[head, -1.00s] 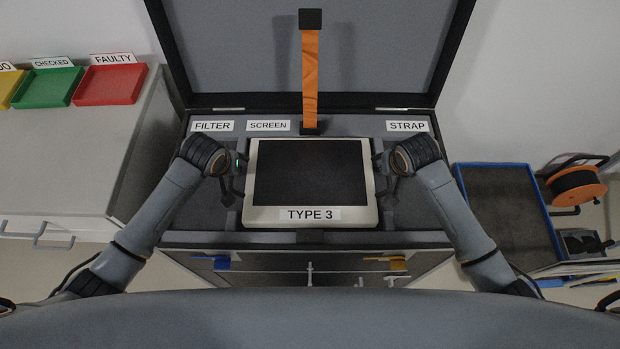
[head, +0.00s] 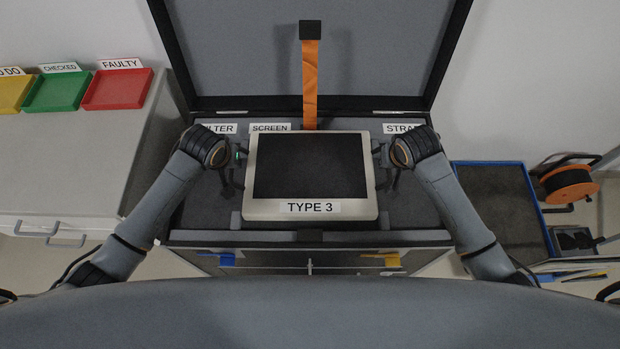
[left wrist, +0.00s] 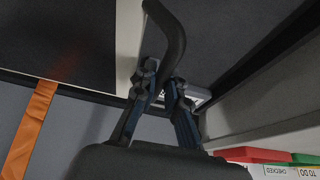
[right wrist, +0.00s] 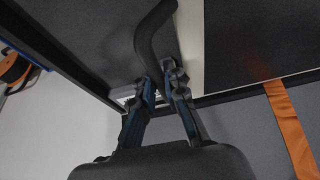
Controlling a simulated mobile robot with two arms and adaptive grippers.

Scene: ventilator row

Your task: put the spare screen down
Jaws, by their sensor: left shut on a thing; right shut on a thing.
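The spare screen (head: 310,168) is a cream-framed panel with a dark face and a "TYPE 3" label. It is held level between my two grippers, over the open grey case (head: 200,215). My left gripper (head: 236,160) is shut on the screen's left handle, a dark curved bar (left wrist: 168,35) in the left wrist view. My right gripper (head: 384,160) is shut on the right handle, which shows in the right wrist view (right wrist: 150,40). The screen hides the middle of the case, so the gap beneath it cannot be seen.
An orange strap (head: 310,75) hangs down the raised lid (head: 380,60) behind the screen. A side counter (head: 70,160) holds yellow, green and red trays (head: 118,90). A blue-edged dark tray (head: 500,205) and an orange cable reel (head: 570,184) are at right.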

